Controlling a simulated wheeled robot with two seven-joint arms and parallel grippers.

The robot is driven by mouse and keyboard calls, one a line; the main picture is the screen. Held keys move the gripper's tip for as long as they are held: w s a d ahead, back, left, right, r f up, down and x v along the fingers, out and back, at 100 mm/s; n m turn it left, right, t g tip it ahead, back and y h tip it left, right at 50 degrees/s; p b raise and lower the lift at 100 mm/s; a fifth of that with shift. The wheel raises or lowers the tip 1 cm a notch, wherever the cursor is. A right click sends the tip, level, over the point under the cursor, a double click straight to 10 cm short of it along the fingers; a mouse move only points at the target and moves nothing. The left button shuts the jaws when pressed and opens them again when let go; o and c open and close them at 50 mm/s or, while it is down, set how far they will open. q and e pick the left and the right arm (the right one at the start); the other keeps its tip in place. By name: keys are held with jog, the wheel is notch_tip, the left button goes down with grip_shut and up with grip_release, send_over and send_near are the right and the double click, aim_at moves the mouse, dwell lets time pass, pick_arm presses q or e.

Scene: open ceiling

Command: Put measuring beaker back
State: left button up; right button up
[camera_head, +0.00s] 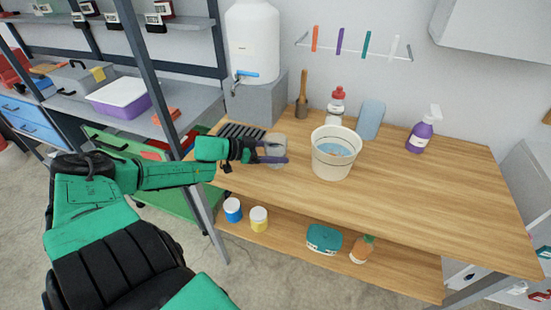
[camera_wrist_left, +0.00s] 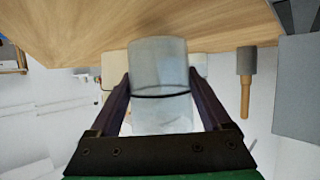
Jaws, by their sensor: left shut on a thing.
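My left gripper (camera_head: 272,151) is shut on the measuring beaker (camera_head: 277,144), a clear greyish cylinder, over the left part of the wooden table (camera_head: 410,190). In the left wrist view the beaker (camera_wrist_left: 158,65) sits between the two dark fingers of the left gripper (camera_wrist_left: 160,98), with a dark ring around it. I cannot tell whether its base touches the table. A dark ribbed rack (camera_head: 240,131) lies at the table's left back edge, just behind the gripper. My right gripper is not in view.
A cream bucket (camera_head: 333,165) of water stands just right of the beaker. Behind are a wooden-handled brush (camera_head: 302,97), a red-capped bottle (camera_head: 336,106) and a blue board (camera_head: 370,119). A purple spray bottle (camera_head: 421,134) stands farther right. The table's front right is clear.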

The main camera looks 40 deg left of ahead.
pick_arm(q)
jog(key=shift+s+a+f, duration=0.1)
jog(key=shift+s+f, duration=0.05)
jog(key=shift+f, duration=0.65)
jog(key=shift+s, duration=0.1)
jog(key=shift+r, duration=0.1)
jog(key=o, duration=1.5)
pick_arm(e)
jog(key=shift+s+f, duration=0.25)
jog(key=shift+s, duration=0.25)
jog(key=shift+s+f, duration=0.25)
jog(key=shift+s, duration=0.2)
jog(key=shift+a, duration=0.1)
